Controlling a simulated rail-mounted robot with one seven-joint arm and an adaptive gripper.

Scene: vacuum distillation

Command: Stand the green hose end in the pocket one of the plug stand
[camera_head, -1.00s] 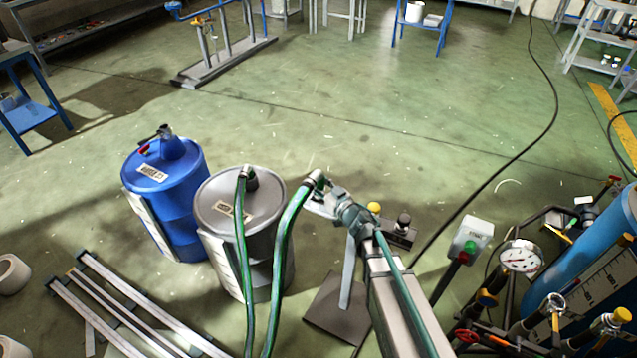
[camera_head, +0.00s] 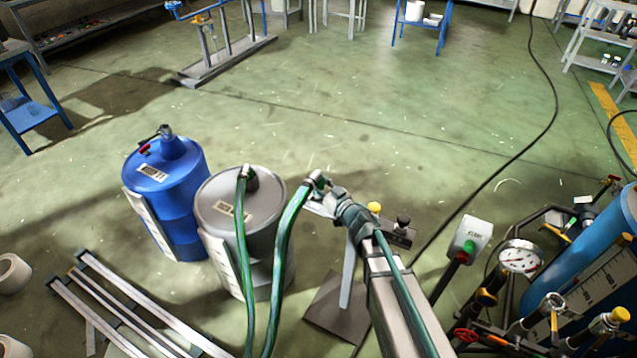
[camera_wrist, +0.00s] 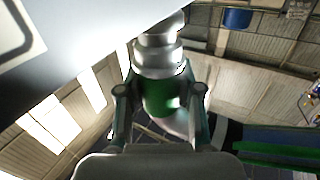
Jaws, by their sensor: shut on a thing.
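My gripper (camera_head: 327,190) is shut on the green hose end (camera_head: 316,179), beside the left part of the plug stand (camera_head: 318,208). In the wrist view the fingers close around the green collar of the hose end (camera_wrist: 163,95), with its stepped metal fitting beyond them. A pale plate edge (camera_wrist: 70,40) lies close to the fitting; I cannot tell whether they touch. The stand has a post (camera_head: 347,275) and a dark floor plate (camera_head: 335,315). My arm hides the middle of its top, so pocket one cannot be made out.
A yellow knob (camera_head: 374,207) and a black knob (camera_head: 403,220) show behind my arm. A grey drum (camera_head: 272,235) with another green hose (camera_head: 241,270) stands left, beside a blue drum (camera_head: 185,215). A switch box (camera_head: 470,240) and gauge (camera_head: 521,257) crowd the right.

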